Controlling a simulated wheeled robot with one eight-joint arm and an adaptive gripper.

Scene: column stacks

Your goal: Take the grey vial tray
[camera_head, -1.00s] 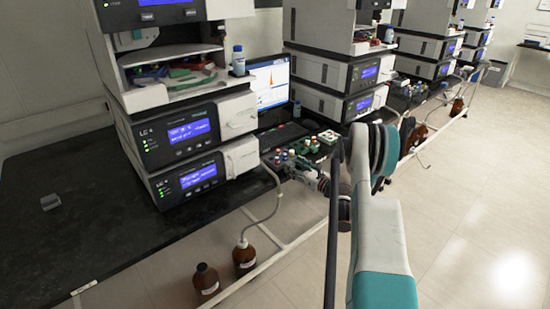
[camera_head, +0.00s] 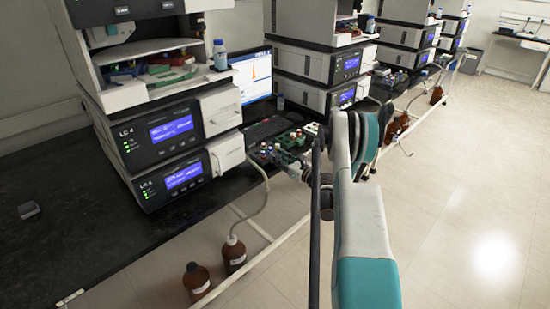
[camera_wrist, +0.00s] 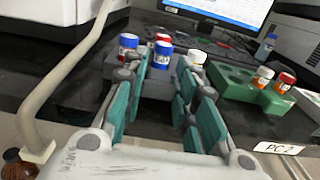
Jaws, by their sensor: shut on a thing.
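The grey vial tray (camera_wrist: 157,86) lies ahead of my gripper in the wrist view. It carries blue-capped vials (camera_wrist: 128,43), a red-capped vial (camera_wrist: 163,38) and a white-capped vial (camera_wrist: 197,60). My gripper (camera_wrist: 165,76) is shut on the tray, with one teal finger on each side of it. In the head view my gripper (camera_head: 293,168) is at the bench's front edge, small and partly hidden by my arm. The wrist view does not show clear space under the tray, so I cannot tell whether it is lifted.
A label (camera_wrist: 279,148) is on the bench edge. A monitor (camera_wrist: 222,12) stands behind. An instrument stack (camera_head: 165,135) and a hanging tube are left. Brown bottles (camera_head: 197,279) stand on the floor.

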